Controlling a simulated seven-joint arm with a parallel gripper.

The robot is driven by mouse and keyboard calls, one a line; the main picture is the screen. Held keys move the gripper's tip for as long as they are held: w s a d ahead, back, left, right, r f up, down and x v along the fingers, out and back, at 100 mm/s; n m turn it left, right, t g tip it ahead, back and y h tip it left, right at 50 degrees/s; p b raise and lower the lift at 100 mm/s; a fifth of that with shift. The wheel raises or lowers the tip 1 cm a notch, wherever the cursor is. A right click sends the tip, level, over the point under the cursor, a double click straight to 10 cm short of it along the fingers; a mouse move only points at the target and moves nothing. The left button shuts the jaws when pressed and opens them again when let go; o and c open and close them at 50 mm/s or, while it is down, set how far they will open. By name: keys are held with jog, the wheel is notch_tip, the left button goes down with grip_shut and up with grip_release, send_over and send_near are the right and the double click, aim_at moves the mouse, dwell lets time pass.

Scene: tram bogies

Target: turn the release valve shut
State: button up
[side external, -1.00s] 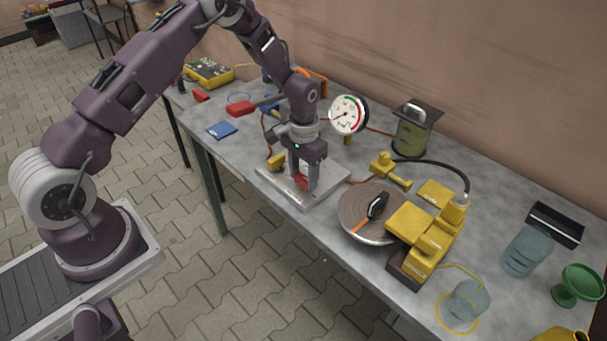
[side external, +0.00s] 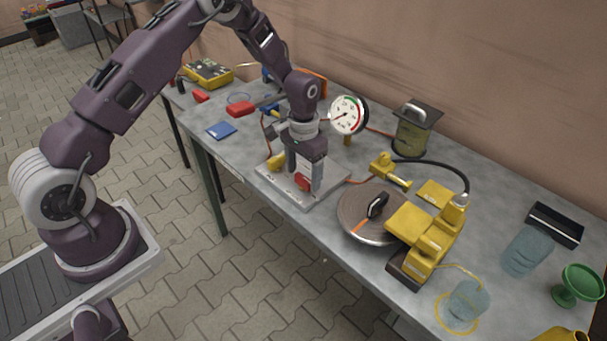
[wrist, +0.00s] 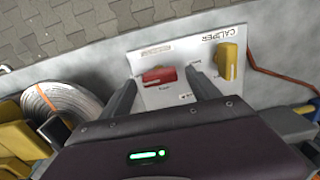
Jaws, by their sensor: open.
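A pale panel lettered CALIPER (wrist: 190,48) lies flat on the bench; the side view shows it too (side external: 268,177). It carries a red handle (wrist: 158,76) and a yellow handle (wrist: 228,61), the red lying nearly crosswise and the yellow nearly upright in the wrist picture. The small labels are too blurred to tell which is the release valve. My gripper (wrist: 160,77) points down over the panel, open, one finger on each side of the red handle with visible gaps. In the side view my gripper (side external: 303,181) partly covers the red handle; the yellow handle (side external: 276,162) stands left of it.
A round disc (side external: 352,205) and a yellow pump-like unit (side external: 425,235) stand right of the panel. A dial gauge (side external: 348,114) stands behind, near a lantern-like can (side external: 412,132). An orange hose (wrist: 275,74) runs beside the panel. Bare bench lies left, near a blue pad (side external: 221,130).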

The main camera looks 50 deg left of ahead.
aim_at(303, 177)
notch_tip(303, 177, up, 7)
jog(key=shift+f, duration=0.15)
jog(key=s+d+r+t, duration=0.1)
jog(key=s+r, duration=0.5)
jog(key=r, duration=0.4)
jog(key=s+d+r+t, duration=0.15)
jog(key=s+r, duration=0.35)
jog(key=r, duration=0.6)
jog(key=s+d+r+t, duration=0.1)
jog(key=s+r, duration=0.1)
jog(key=s, duration=0.7)
jog(key=s+r+t, duration=0.1)
jog(key=s+t, duration=0.1)
jog(key=s, duration=0.8)
jog(key=shift+d+r, duration=0.35)
